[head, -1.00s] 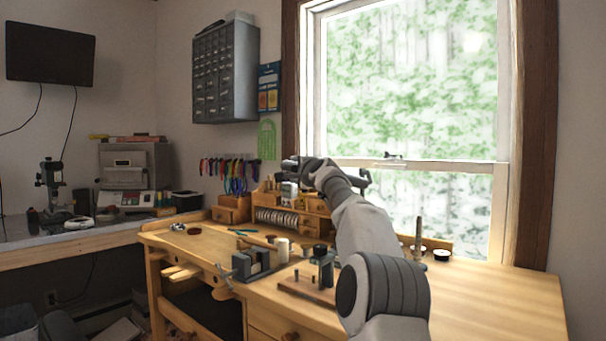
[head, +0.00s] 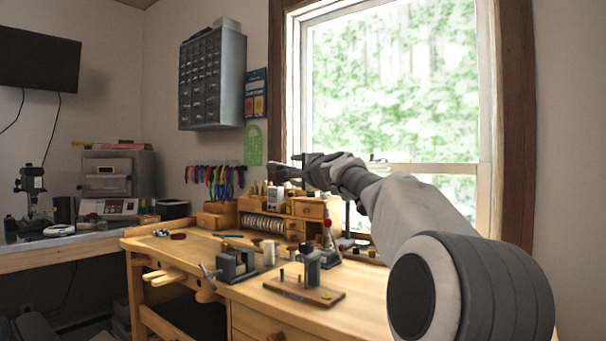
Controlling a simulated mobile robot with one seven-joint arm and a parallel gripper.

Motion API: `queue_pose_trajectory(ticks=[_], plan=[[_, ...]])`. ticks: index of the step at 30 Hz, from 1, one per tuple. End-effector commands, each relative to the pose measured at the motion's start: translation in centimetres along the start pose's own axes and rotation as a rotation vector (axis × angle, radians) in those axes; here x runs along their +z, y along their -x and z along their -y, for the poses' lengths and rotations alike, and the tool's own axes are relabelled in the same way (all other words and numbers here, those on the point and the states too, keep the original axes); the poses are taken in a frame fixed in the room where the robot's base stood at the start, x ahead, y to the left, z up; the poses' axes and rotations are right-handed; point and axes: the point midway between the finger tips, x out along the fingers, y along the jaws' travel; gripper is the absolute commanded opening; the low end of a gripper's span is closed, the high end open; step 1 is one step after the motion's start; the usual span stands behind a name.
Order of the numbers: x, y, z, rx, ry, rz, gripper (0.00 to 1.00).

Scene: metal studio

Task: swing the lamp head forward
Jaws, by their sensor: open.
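I cannot clearly make out the lamp head; my arm covers the area in front of the window's lower part. A thin dark upright post (head: 347,218) shows below my arm at the back of the bench, and its top is hidden. I cannot tell if it belongs to the lamp. My gripper (head: 281,170) is raised above the back of the wooden workbench (head: 215,262), pointing left, in front of the window's left frame. It is open, and I see nothing held in it.
A small drawer unit (head: 308,208) stands at the bench's back, below my gripper. A vise (head: 236,265) and a wooden block with metal posts (head: 303,288) stand nearer. Pliers (head: 215,180) hang on the wall. A grey cabinet (head: 212,77) hangs higher up.

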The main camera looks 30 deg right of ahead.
Motion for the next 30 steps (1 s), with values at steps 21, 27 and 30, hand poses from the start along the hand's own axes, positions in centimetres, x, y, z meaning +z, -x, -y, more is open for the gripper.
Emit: queue_pose_trajectory(ticks=[21, 27, 30], plan=[[0.1, 4.4, -0.1, 0.002, 0.004, -0.001, 0.60], [0.1, 4.5, -0.1, 0.002, 0.003, 0.000, 0.60], [0.1, 4.5, -0.1, 0.002, 0.003, 0.000, 0.60]])
